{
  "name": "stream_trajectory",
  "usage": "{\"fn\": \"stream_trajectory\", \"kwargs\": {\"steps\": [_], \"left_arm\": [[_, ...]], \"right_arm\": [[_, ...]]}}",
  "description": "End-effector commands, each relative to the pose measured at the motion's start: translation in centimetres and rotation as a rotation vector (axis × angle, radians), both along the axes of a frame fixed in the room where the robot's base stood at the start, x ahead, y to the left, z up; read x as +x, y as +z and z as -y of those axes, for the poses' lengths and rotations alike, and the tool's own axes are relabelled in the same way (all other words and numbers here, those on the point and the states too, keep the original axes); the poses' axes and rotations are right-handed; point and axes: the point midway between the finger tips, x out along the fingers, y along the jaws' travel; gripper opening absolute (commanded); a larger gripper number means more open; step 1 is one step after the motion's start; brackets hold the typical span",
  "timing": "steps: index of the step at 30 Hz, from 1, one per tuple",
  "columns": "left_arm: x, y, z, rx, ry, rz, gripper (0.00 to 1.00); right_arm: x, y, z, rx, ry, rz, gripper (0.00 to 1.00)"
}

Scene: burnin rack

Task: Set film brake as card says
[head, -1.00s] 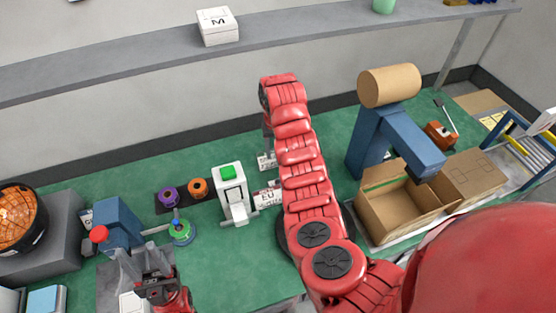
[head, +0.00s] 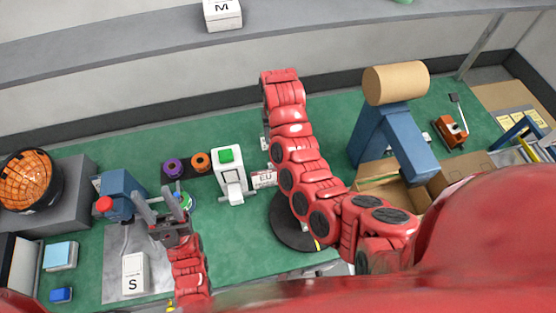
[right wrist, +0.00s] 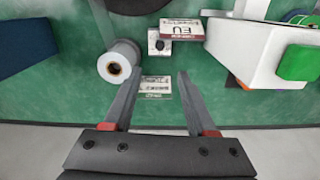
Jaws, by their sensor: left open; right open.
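I cannot tell for sure which part is the film brake. A card marked EU (head: 263,179) stands beside the white unit with a green button (head: 229,170); it also shows in the right wrist view (right wrist: 182,24). A small printed card (right wrist: 157,87) lies on the green mat, between my right gripper's fingers in that view. My right gripper (right wrist: 159,78) is open and empty; in the head view it is hidden by my arm. My left gripper (head: 162,205) is open, beside the blue unit with a red knob (head: 120,192), with nothing seen between its fingers.
A white roll (right wrist: 119,62) stands left of the right fingers. A blue stand (head: 393,135) bears a brown roll (head: 394,84) over an open carton (head: 378,179). An orange device with a lever (head: 451,132) sits at the back right. A white S box (head: 134,274) lies front left.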

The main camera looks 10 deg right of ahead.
Motion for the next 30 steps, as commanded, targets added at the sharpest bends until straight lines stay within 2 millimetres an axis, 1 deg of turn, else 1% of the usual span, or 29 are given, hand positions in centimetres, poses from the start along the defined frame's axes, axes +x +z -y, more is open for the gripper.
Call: {"fn": "stream_trajectory", "kwargs": {"steps": [3, 9, 10, 12, 22, 23, 26, 27, 30], "left_arm": [[0.0, -0.2, 0.0, 0.0, 0.0, 0.0, 0.5], [0.0, -0.4, 0.0, 0.0, 0.0, 0.0, 0.5], [0.0, -1.7, 0.0, 0.0, 0.0, 0.0, 0.5], [0.0, -3.5, 0.0, 0.0, 0.0, 0.0, 0.5], [0.0, -9.7, 0.0, 0.0, 0.0, 0.0, 0.5], [0.0, -9.6, 0.0, 0.0, 0.0, 0.0, 0.5], [0.0, -10.1, 0.0, 0.0, 0.0, 0.0, 0.5], [0.0, -9.2, 0.0, 0.0, 0.0, 0.0, 0.5], [0.0, -8.6, 0.0, 0.0, 0.0, 0.001, 0.5]], "right_arm": [[-0.1, -1.0, -0.1, -0.003, 0.003, -0.002, 0.57], [0.0, -2.2, 0.0, -0.006, 0.004, 0.004, 0.57], [0.0, -3.6, 0.0, -0.005, 0.004, 0.004, 0.57], [0.0, -5.5, 0.0, -0.004, 0.003, 0.003, 0.57], [0.1, -12.1, 0.1, -0.003, 0.003, 0.004, 0.57], [0.0, -12.4, 0.1, -0.003, 0.003, 0.002, 0.57], [-0.1, -14.3, 0.1, -0.003, 0.002, -0.001, 0.57], [0.0, -14.1, 0.1, -0.003, 0.002, -0.001, 0.57], [0.0, -15.2, 0.1, -0.003, 0.002, -0.003, 0.57]]}}
